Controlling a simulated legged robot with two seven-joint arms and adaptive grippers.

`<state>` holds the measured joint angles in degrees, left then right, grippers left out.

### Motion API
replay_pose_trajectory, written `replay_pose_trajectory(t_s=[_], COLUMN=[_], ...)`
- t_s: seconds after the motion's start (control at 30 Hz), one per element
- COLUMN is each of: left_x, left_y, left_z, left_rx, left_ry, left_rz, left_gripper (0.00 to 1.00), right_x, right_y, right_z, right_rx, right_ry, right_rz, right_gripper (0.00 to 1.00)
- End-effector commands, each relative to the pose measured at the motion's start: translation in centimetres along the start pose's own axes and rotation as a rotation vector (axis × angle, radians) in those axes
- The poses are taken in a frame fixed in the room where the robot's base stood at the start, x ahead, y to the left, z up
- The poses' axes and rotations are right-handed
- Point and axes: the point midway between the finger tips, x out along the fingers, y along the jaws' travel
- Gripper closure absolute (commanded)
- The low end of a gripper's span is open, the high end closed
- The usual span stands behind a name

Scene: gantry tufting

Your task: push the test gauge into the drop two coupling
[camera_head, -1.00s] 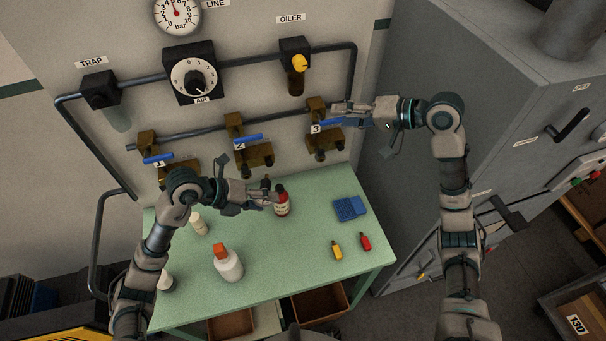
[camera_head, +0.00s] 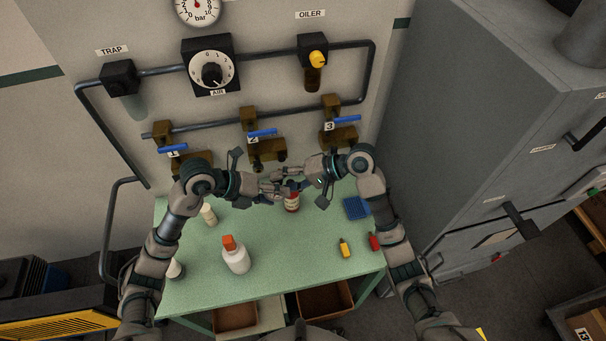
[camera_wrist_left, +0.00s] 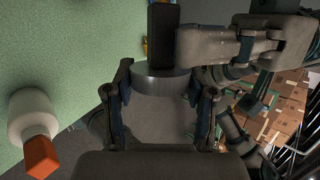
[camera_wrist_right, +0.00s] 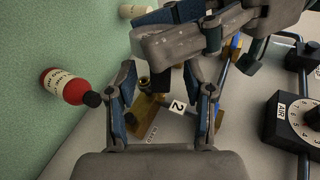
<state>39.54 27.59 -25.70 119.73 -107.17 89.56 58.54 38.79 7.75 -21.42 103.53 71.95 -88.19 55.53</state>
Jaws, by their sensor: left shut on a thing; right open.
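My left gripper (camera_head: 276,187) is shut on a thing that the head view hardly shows. In the left wrist view a grey round body (camera_wrist_left: 160,82) with a dark block above it sits between the fingers; I take it for the test gauge. My right gripper (camera_head: 303,173) is open, close beside the left one, in front of and below drop two. Drop two (camera_head: 270,153) is a brass block with a blue lever (camera_head: 262,133) and a plate marked 2. The right wrist view shows the plate (camera_wrist_right: 178,107) and a brass fitting (camera_wrist_right: 146,82) beyond the fingers, partly covered by an arm.
A red bottle (camera_head: 292,203) stands on the green bench (camera_head: 200,285) just below the grippers. A white bottle with an orange cap (camera_head: 236,258), a blue tray (camera_head: 356,208) and small yellow (camera_head: 344,248) and red (camera_head: 374,242) bottles are also there. Drops one and three flank drop two.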

Motion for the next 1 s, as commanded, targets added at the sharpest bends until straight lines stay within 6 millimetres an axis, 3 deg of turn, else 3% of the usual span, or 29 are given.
replay_pose_trajectory(t_s=[0.23, 0.57, 0.6, 0.8, 0.87, 0.9, 1.0], left_x=[0.0, 0.0, 0.0, 0.0, 0.0, 0.0, 0.0], left_y=[0.0, -0.1, -0.1, 0.0, 0.0, 0.0, 0.0], left_z=[0.0, 0.0, 0.0, 0.0, 0.0, 0.0, 0.0], left_rx=[0.000, 0.001, 0.001, 0.000, 0.000, 0.000, 0.000], left_ry=[0.000, 0.000, 0.000, 0.000, 0.000, 0.000, 0.000], left_rz=[0.000, 0.000, 0.000, 0.000, -0.001, -0.001, -0.001], left_gripper=[0.87, 0.87, 0.87, 0.87, 0.87, 0.43, 0.18], right_x=[2.9, 3.3, 3.3, 3.3, 3.4, 3.3, 3.3], right_y=[0.0, 0.0, 0.0, 0.0, 0.0, 0.0, 0.0], right_z=[0.0, -0.1, -0.1, -0.1, -0.1, -0.1, -0.1], right_rx=[0.001, 0.000, 0.000, 0.000, -0.001, -0.001, -0.001], right_ry=[0.000, 0.002, 0.002, 0.002, 0.002, 0.002, 0.002], right_rz=[-0.001, -0.001, -0.001, 0.000, 0.000, 0.000, 0.000], right_gripper=[0.48, 0.48, 0.50, 1.00, 1.00, 1.00, 1.00])
